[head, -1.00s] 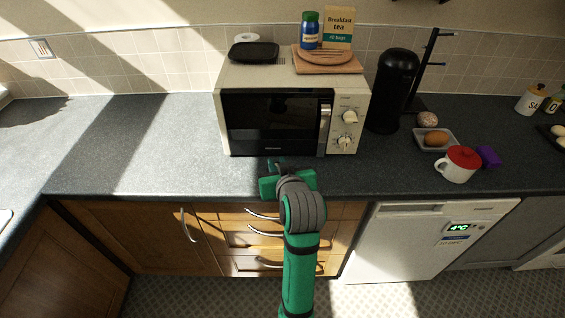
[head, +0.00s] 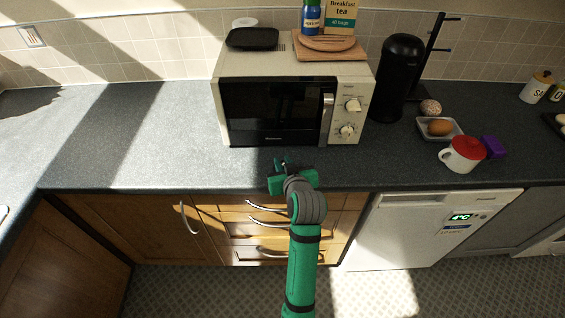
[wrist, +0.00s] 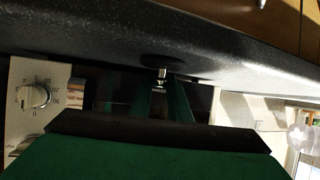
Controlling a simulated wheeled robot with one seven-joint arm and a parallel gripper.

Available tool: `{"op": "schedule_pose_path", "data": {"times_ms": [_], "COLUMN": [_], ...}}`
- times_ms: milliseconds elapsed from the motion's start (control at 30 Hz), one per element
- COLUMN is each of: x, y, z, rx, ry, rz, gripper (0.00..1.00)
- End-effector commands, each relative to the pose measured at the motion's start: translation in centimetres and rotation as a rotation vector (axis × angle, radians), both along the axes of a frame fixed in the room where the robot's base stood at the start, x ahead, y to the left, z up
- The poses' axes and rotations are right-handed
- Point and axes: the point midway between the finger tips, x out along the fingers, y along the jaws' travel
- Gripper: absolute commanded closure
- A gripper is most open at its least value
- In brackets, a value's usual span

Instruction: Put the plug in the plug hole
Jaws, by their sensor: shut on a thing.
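My gripper (head: 280,163) is over the front part of the dark worktop, in front of the microwave. In the wrist view its two green fingers (wrist: 163,98) are close together on the small metal stem of the plug (wrist: 160,63). The plug looks like a dark round disc with a shiny stem. It is close to the worktop surface; I cannot tell if it touches. In the head view the plug cannot be made out. No plug hole shows in either view.
The cream microwave (head: 290,105) stands just behind my gripper. The worktop at left (head: 120,130) is clear and sunlit.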

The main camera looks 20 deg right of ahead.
Motion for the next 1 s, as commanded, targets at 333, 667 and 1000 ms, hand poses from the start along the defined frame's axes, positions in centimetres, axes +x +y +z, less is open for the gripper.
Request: {"op": "schedule_pose_path", "data": {"times_ms": [333, 667, 1000], "x": [-0.1, 0.1, -4.2], "y": [-0.2, 0.2, 0.5], "z": [-0.2, -0.1, 2.2], "rx": [0.000, -0.001, 0.000], "ry": [-0.001, -0.001, -0.003], "rz": [-0.003, 0.004, 0.002], "gripper": [0.65, 0.65, 0.65]}}
